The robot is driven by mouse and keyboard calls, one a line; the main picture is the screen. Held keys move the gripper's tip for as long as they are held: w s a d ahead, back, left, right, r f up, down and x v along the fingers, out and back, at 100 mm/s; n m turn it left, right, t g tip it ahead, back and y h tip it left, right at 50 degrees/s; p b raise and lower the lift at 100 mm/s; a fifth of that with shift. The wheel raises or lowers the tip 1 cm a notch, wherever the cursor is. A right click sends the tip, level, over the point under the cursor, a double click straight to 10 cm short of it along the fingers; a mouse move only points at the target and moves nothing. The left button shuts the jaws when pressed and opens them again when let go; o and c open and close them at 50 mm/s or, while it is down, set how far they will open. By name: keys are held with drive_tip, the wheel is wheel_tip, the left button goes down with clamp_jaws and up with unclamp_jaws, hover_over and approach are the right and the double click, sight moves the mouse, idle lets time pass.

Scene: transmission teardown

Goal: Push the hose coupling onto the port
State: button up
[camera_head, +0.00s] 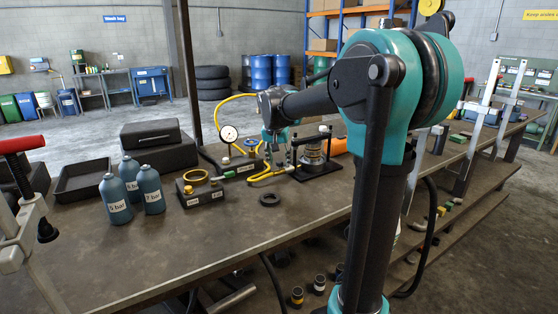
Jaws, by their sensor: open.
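A yellow hose (268,175) lies on the bench below my gripper. Its left end, where the coupling seems to be, is near a small green fitting (228,177). That fitting sticks out from the right side of a dark labelled block (203,193), and looks like the port. I cannot tell whether coupling and fitting touch. My gripper (273,158) points down over the bench, just above the hose. It is open, and its fingers are small and partly lost against the hose and the dark stand. I see nothing held in it.
A round gauge (229,134) stands on a second labelled block behind. A black stand (318,172) with a metal part is to the right. Blue bottles (115,200), a black tray (80,182) and a dark case (155,145) are left. The bench (200,240) front is mostly clear, with a dark ring (269,199).

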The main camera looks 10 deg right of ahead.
clamp_jaws()
idle(0.4)
drive_tip(key=shift+w+d, duration=0.3)
drive_tip(key=shift+d, duration=0.35)
drive_tip(key=shift+w+d, duration=0.25)
drive_tip(key=shift+d, duration=0.4)
unclamp_jaws()
drive_tip(key=v, duration=1.2)
